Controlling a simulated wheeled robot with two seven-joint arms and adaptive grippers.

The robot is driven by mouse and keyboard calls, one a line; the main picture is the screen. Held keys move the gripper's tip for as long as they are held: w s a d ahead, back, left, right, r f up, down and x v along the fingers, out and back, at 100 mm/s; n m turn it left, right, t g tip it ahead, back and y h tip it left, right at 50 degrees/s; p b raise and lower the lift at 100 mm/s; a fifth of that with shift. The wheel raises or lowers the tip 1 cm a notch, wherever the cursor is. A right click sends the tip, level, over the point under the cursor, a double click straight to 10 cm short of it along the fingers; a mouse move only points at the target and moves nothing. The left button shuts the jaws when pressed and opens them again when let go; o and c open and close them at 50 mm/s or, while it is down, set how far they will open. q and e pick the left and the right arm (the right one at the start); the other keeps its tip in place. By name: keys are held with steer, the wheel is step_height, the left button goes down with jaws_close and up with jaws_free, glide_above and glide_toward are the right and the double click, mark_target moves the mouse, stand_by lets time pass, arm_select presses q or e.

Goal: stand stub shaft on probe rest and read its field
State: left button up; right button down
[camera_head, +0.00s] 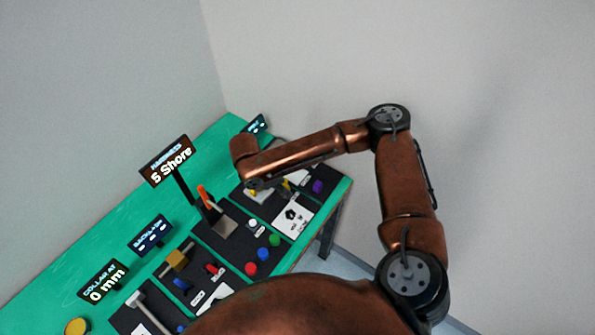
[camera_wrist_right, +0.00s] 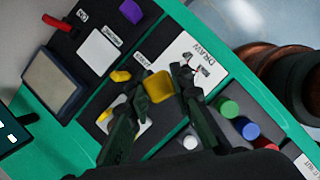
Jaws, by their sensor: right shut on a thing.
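My right gripper (camera_wrist_right: 161,86) is shut on a yellow block-like piece (camera_wrist_right: 159,85) in the right wrist view. I cannot tell for sure that this piece is the stub shaft. Below it, a pale plate (camera_wrist_right: 143,128) with another yellow part (camera_wrist_right: 121,76) beside it is partly hidden by the fingers. A white square pad (camera_wrist_right: 98,52) and a grey square block (camera_wrist_right: 54,84) lie to the left; I cannot tell which is the probe rest. In the head view my right arm hides most of the gripper. My left gripper is in neither view.
A small display (camera_head: 257,124) stands at the bench's far end, its text unreadable. Another display (camera_head: 167,161) reads 5 Shore. Red (camera_head: 250,268), blue (camera_head: 263,254) and green (camera_head: 274,240) pegs stand near the front edge. A purple piece (camera_wrist_right: 131,11) and red-handled part (camera_wrist_right: 57,22) lie further along.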

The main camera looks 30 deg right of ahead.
steer(key=d+n+t+y+p, duration=0.1)
steer(key=d+n+t+p, duration=0.25)
steer(key=n, duration=0.65)
steer(key=n+t+y+p, duration=0.1)
steer(key=n+y+p, duration=0.5)
steer(key=n, duration=1)
glide_above(296, 174)
steer(key=f, duration=0.7)
steer(key=shift+s+a, duration=0.15)
steer(key=shift+s, duration=0.2)
steer(key=shift+w+f, duration=0.3)
steer(key=shift+f, duration=0.05)
step_height(296, 174, down, 2)
steer(key=shift+f+p, duration=0.1)
steer(key=shift+p, duration=0.35)
steer(key=shift+f, duration=0.45)
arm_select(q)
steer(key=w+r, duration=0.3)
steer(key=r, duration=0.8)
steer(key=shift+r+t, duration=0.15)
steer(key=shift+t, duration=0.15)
